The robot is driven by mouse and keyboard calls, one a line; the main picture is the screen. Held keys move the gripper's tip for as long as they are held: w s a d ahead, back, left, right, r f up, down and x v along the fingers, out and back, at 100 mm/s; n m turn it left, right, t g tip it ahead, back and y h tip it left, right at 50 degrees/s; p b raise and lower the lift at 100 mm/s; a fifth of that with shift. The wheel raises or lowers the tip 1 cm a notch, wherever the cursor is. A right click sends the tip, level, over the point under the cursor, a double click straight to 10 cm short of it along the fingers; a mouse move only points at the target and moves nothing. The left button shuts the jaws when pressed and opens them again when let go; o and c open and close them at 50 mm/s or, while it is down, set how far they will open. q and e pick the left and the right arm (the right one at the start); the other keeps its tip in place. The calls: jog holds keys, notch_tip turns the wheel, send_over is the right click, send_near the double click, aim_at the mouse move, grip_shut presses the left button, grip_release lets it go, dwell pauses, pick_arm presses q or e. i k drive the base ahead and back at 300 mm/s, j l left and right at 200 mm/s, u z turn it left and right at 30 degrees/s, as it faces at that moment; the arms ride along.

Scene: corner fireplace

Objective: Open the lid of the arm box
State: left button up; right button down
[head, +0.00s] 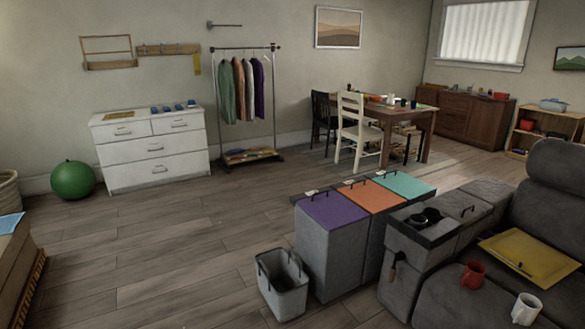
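The arm box (459,230) is the grey upholstered arm of the sofa at the right of the head view. Its padded grey lid (460,205) has a small dark handle (467,211) and appears shut. In front of the lid, a dark cup-holder tray (409,228) with dark round items is set in the arm's near end. The inside of the box is hidden. Neither of my grippers shows in the head view.
Bins with purple (333,209), orange (372,196) and teal (405,185) lids stand left of the arm. A small grey basket (283,285) is on the floor. The sofa seat holds a yellow folder (530,256), red mug (473,275) and white mug (526,309).

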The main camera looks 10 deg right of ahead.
aim_at(466, 210)
jog(key=i+l+z, duration=0.1)
jog(key=i+z, duration=0.55)
jog(key=z, duration=0.15)
jog(key=i+j+z, duration=0.1)
jog(key=i+z, duration=0.3)
jog(key=i+l+z, duration=0.1)
jog(key=i+z, duration=0.15)
jog(key=z, duration=0.15)
jog(key=i+z, duration=0.3)
jog(key=z, duration=0.15)
jog(key=i+z, duration=0.25)
jog(key=z, duration=0.15)
jog(key=i+j+z, duration=0.45)
jog(key=i+j, duration=0.25)
